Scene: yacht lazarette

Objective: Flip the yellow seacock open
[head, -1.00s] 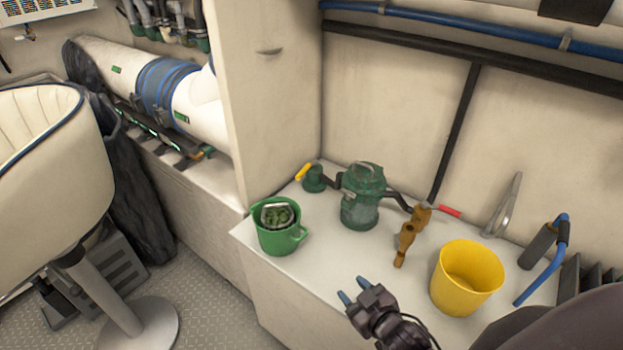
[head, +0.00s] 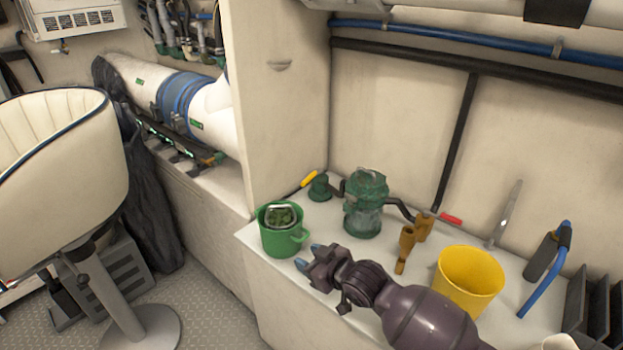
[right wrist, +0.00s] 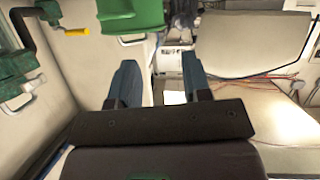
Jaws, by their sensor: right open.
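The yellow seacock handle (head: 309,179) is a short yellow lever at the back left of the white bench, beside a green valve body (head: 319,187). The yellow handle also shows at upper left in the right wrist view (right wrist: 76,31), angled off a dark stem. My right gripper (head: 308,256) is open and empty, just right of and in front of the green bucket, apart from the handle. Its two blue fingers stand wide apart in the right wrist view (right wrist: 160,85). My left gripper is out of view.
A green strainer (head: 365,205), bronze fitting (head: 408,240), red handle (head: 450,219) and yellow bucket (head: 468,280) stand to the right. A partition wall (head: 280,120) rises at the left.

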